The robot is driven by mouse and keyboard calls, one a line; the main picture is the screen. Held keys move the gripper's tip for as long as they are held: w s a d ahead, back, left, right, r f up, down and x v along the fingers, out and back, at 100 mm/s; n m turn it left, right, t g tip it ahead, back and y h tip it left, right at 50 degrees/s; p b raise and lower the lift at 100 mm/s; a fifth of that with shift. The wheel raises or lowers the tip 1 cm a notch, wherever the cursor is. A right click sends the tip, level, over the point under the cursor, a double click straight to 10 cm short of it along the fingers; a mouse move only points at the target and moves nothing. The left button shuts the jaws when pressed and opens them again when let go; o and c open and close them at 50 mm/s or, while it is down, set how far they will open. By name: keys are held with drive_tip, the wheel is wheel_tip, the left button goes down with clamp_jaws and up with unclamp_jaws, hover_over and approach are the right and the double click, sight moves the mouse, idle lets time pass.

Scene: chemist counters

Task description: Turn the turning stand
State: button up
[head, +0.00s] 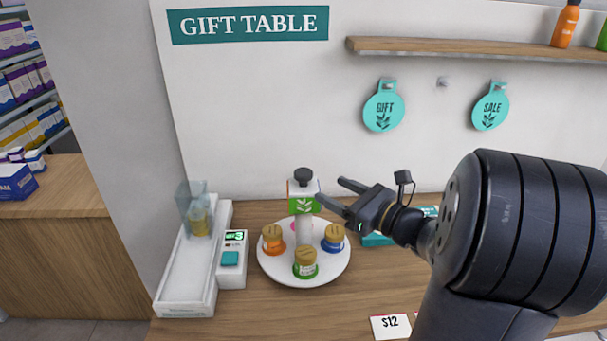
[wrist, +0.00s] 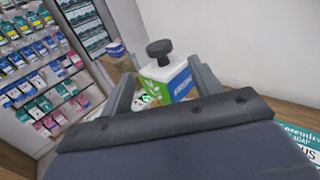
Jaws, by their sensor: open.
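The turning stand has a round white plate (head: 290,278) with a central post (head: 304,232). A white and green block (head: 304,203) with a black knob (head: 303,175) tops the post. Jars with gold lids stand around the plate: orange (head: 273,246), green (head: 305,269) and blue (head: 333,244); a pink one (head: 295,227) is mostly hidden behind the post. My gripper (head: 330,189) is open and empty, just right of the block. In the wrist view the block (wrist: 165,82), with green and blue faces, appears between the open fingers (wrist: 163,84); I cannot tell if they touch it.
A white tray (head: 186,275) with a clear chute and a jar stands left of the plate, beside a small device (head: 232,260) reading 3. A teal box (head: 378,240) lies behind my gripper. A $12 card (head: 390,326) stands at the front. A shelf (head: 450,47) and hanging tags are above.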

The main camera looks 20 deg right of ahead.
sight(303, 176)
drive_tip(key=p+x, duration=0.1)
drive_tip(key=x, duration=0.8)
drive_tip(key=shift+w+a, duration=0.25)
drive_tip(key=shift+w, duration=0.05)
drive_tip(key=shift+c, duration=0.2)
clamp_jaws()
